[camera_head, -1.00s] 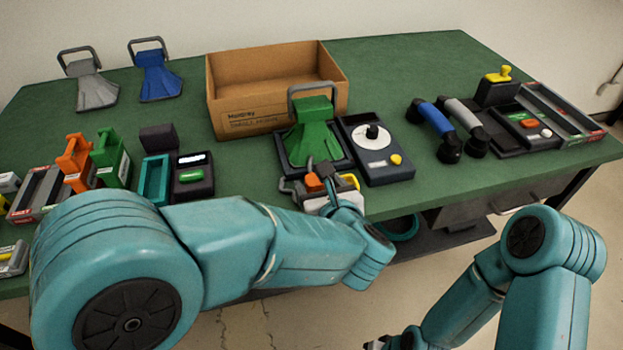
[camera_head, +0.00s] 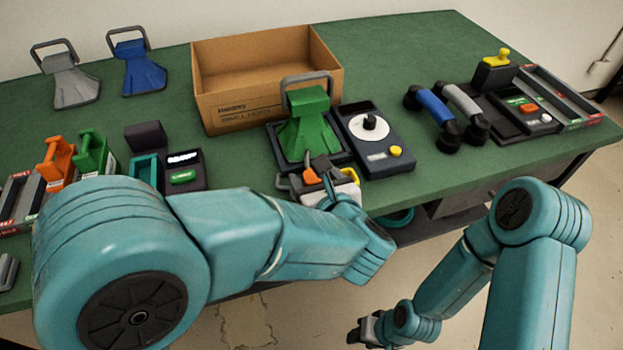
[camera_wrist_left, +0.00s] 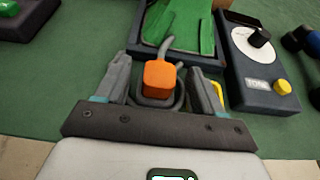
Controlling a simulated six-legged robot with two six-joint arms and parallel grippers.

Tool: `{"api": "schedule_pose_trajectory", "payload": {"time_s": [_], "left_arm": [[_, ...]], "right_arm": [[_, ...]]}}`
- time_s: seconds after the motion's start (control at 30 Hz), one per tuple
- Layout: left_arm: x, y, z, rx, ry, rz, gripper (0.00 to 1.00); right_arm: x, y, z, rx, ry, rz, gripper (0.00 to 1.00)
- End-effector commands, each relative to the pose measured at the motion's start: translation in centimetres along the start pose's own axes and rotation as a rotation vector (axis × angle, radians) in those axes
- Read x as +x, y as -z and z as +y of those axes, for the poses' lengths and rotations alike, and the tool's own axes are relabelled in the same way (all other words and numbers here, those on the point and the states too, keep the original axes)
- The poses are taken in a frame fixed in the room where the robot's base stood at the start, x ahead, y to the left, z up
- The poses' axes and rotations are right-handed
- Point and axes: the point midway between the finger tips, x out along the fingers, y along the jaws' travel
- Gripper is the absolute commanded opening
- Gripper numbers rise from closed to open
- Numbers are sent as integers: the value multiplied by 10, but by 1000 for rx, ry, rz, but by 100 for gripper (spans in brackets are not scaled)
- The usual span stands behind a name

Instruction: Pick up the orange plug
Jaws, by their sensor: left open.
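The orange plug (camera_wrist_left: 159,79) sits between the two open fingers of my left gripper (camera_wrist_left: 160,88) in the left wrist view, with a gap on each side. A grey cable rises from its far end toward the green horn-shaped piece. In the head view the plug (camera_head: 311,176) is small and partly hidden by my left gripper (camera_head: 322,182), at the table's front edge just before the green horn (camera_head: 309,125). My right gripper (camera_head: 368,330) hangs low in front of the table, too small to read.
A black box with a white dial (camera_head: 372,140) stands right of the horn. A cardboard box (camera_head: 250,112) is behind. Blue and grey handsets (camera_head: 434,108) lie further right. Orange and green holders (camera_head: 60,158) stand at the left.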

Motion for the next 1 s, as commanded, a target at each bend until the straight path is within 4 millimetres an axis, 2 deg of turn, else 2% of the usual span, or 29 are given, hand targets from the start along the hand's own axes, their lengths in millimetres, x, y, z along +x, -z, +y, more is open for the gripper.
{"api": "schedule_pose_trajectory", "payload": {"time_s": [0.03, 0.1, 0.2, 0.47, 0.67, 0.77, 0.87, 1.0], "left_arm": [[0, 0, 0, 0, 0, 0, 62], [0, 0, 0, 0, 0, 0, 39], [0, 0, 0, 0, 0, 0, 12], [1, -1, 0, 0, 1, 0, 11], [-3, -16, 0, -4, 1, -1, 11], [-10, -33, 0, -5, 3, -3, 11], [-21, -58, 0, -7, 3, -3, 11], [-38, -101, 0, -9, 3, -3, 11]], "right_arm": [[0, 0, 0, 0, 0, 0, 43], [0, 0, 0, 0, 0, 0, 43], [0, 0, 0, 0, 0, 0, 43], [0, 0, 0, 0, 0, 0, 43], [-3, 0, -1, 0, 0, 0, 43], [-6, 0, -2, 0, 0, 0, 43], [-12, 0, -4, 0, 0, 0, 43], [-20, 0, -7, 0, 0, 0, 43]]}}
